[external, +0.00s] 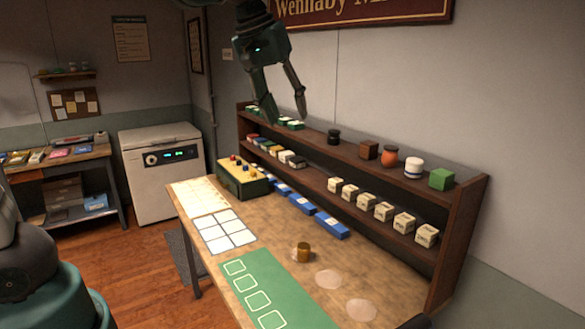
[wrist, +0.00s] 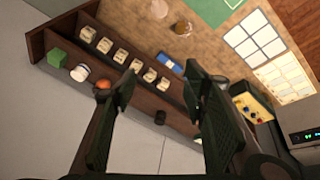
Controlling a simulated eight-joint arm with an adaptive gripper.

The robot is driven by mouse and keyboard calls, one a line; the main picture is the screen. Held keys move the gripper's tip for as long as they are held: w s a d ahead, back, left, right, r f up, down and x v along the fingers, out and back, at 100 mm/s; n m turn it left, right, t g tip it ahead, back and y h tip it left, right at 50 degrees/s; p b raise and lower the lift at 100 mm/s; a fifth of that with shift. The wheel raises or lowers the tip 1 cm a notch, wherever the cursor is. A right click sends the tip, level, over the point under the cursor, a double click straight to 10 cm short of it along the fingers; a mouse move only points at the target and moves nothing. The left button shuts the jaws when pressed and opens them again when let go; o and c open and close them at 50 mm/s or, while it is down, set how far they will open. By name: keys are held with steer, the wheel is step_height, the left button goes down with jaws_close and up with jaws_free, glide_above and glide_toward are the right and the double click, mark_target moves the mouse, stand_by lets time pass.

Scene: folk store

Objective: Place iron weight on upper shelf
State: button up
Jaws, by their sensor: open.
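A small black knobbed object (external: 333,136), which looks like the iron weight, stands upright on the upper shelf (external: 349,149) of the brown rack. It also shows in the wrist view (wrist: 160,117), between and beyond my fingers. A brass-coloured cylinder (external: 301,252) stands on the table in front of the rack. My gripper (external: 285,112) is open and empty, raised above the upper shelf, left of the black object in the external view. In the wrist view my gripper's fingers (wrist: 160,85) are spread apart with nothing held between them.
Several cream boxes (external: 383,211) fill the lower shelf. A green mat (external: 262,285) lies on the table, beside two pale discs (external: 329,279).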

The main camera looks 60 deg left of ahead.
steer(key=s+d+f+m+t, duration=0.1)
steer(key=s+d+f+m, duration=0.1)
steer(key=s+f, duration=0.4)
steer(key=s+d+f+m+t, duration=0.1)
steer(key=s+d+f+m, duration=0.2)
steer(key=s, duration=1)
step_height(320, 180, down, 4)
steer(key=shift+d+m+t, duration=0.3)
steer(key=shift+d+m, duration=0.05)
steer(key=shift+m, duration=0.75)
